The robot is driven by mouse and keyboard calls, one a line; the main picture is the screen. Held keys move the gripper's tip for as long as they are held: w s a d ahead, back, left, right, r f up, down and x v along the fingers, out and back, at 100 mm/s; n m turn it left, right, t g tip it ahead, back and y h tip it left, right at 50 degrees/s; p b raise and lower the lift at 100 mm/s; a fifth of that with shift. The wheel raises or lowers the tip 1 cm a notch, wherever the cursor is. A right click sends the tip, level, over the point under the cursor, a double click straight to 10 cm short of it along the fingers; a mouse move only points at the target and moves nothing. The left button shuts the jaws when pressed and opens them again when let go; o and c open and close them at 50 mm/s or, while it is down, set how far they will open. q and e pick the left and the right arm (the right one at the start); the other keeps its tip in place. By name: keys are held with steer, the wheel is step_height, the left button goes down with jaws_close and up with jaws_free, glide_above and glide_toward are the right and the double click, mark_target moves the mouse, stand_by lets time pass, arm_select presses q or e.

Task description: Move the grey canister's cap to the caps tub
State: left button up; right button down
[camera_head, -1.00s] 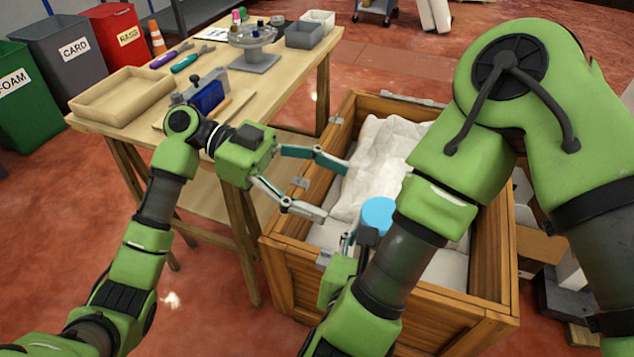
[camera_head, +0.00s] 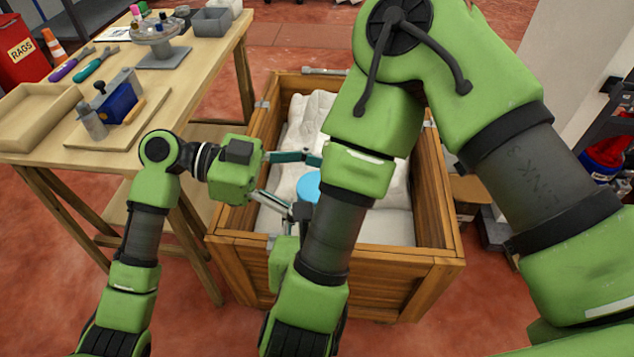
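A round blue cap-like disc (camera_head: 307,187) shows inside the wooden crate, partly hidden by my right arm. I cannot see whether a grey canister is under it. My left gripper (camera_head: 303,183) is open, its fingers spread on either side of the disc's left part; I cannot tell if they touch it. My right gripper (camera_head: 300,212) is just below the disc, mostly hidden behind my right forearm, and its fingers cannot be made out. A grey tub (camera_head: 211,21) and a white tub (camera_head: 234,6) stand at the table's far end; neither shows a readable label.
The wooden crate (camera_head: 432,205) holds white packing and has high walls around both grippers. The table (camera_head: 190,75) at left carries a tray (camera_head: 30,122), a blue device (camera_head: 120,102) with a small grey cylinder (camera_head: 90,121), tools and a round stand (camera_head: 160,40).

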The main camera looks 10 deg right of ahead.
arm_select(q)
steer(key=c, duration=1.3)
steer(key=shift+r, duration=0.2)
steer(key=shift+c, duration=0.2)
steer(key=shift+r, duration=0.95)
steer(key=shift+r, duration=2)
